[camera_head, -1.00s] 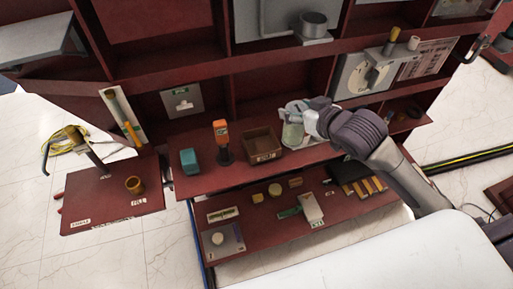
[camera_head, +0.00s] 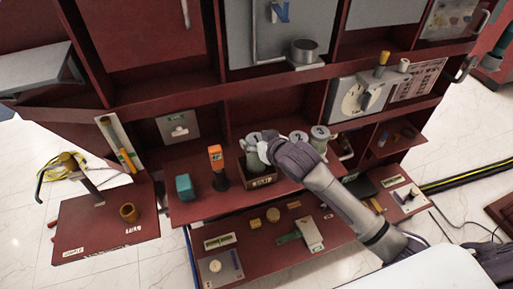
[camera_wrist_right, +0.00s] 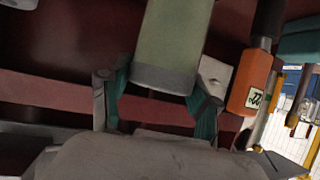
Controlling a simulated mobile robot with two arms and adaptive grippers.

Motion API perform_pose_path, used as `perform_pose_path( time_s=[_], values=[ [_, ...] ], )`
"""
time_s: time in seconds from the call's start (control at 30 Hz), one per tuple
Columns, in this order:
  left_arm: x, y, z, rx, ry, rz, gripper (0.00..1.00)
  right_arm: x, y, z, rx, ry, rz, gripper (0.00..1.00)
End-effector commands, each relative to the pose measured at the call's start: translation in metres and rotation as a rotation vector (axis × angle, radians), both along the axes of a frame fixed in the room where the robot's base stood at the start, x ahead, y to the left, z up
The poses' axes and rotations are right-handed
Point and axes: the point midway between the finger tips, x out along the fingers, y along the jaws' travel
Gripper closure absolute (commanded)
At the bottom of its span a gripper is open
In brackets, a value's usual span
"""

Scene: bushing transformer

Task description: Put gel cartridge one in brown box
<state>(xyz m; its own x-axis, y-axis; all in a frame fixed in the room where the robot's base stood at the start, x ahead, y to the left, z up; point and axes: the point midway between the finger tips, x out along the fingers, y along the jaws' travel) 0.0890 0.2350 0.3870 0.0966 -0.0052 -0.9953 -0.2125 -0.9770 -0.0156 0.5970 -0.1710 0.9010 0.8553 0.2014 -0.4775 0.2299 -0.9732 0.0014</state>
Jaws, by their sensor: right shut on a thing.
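A grey-green cylindrical gel cartridge (camera_head: 253,146) with a grey end is held by my right gripper (camera_head: 264,146) at the brown box (camera_head: 262,182). In the right wrist view the cartridge (camera_wrist_right: 172,48) lies between the two teal-padded fingers of the right gripper (camera_wrist_right: 158,100). The cartridge covers part of the box opening, and I cannot tell whether its lower end is inside or above it. The box stands on the middle shelf with its labelled front showing. My left gripper is not in view.
Two similar cartridges stand right of the box, a nearer one (camera_head: 298,140) and another (camera_head: 319,138), partly behind my arm. An orange tool (camera_head: 215,158) and a teal block (camera_head: 184,187) stand left of the box. Small parts lie on the lower shelf.

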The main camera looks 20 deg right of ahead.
Motion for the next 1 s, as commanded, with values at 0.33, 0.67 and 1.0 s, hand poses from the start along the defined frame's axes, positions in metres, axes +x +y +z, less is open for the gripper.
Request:
perform_pose_path(
  time_s=[0.33, 0.67, 1.0],
  values=[
    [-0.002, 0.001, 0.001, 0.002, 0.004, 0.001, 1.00, -0.001, 0.000, -0.033, 0.001, -0.001, 0.001, 1.00],
    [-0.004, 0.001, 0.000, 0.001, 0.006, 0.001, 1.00, -0.001, 0.000, -0.036, 0.001, 0.002, 0.000, 0.27],
    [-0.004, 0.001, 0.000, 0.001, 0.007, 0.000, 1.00, -0.001, 0.000, -0.036, 0.001, 0.002, 0.000, 0.13]
  ],
)
